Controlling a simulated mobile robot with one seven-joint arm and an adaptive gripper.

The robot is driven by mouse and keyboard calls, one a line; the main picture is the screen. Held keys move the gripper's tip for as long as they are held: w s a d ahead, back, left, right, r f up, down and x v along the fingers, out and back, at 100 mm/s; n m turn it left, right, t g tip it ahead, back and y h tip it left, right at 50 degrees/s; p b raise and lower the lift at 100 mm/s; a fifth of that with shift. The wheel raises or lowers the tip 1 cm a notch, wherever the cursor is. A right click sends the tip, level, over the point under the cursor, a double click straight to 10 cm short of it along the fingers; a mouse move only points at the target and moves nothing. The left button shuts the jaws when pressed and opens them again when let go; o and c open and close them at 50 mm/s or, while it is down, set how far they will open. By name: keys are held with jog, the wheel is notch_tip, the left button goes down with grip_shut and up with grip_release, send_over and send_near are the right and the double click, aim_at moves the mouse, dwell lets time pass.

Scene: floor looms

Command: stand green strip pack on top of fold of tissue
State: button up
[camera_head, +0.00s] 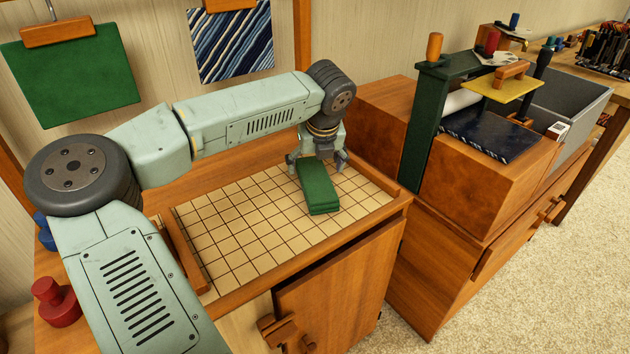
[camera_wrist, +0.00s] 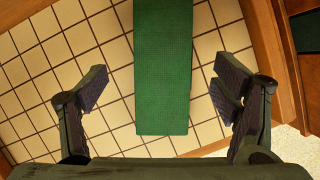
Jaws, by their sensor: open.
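The green strip pack (camera_head: 318,188) is a long, flat, layered green block lying on the tiled worktop (camera_head: 235,225), near its right end. In the wrist view the pack (camera_wrist: 162,65) runs from the top edge down between my fingers. My gripper (camera_head: 317,161) is open over the far part of the pack, one finger on each side. In the wrist view there is a clear gap between the pack and each finger of my gripper (camera_wrist: 161,90). I cannot make out a fold of tissue for certain in either view.
A raised wooden rim borders the tiles. To the right stands a wooden cabinet (camera_head: 450,225) with a dark green post (camera_head: 425,125), a yellow board (camera_head: 503,85) and a grey bin (camera_head: 570,100). Red (camera_head: 55,303) and blue knobs are at left. The left tiles are clear.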

aim_at(315, 177)
jog(key=x, duration=0.1)
jog(key=p+x, duration=0.1)
jog(key=x, duration=0.1)
jog(key=p+x, duration=0.1)
jog(key=x, duration=0.1)
jog(key=shift+s+d+f, duration=0.25)
jog(key=shift+d, duration=0.05)
jog(key=c, duration=1.3)
jog(key=shift+c, duration=0.8)
jog(key=shift+r, duration=0.15)
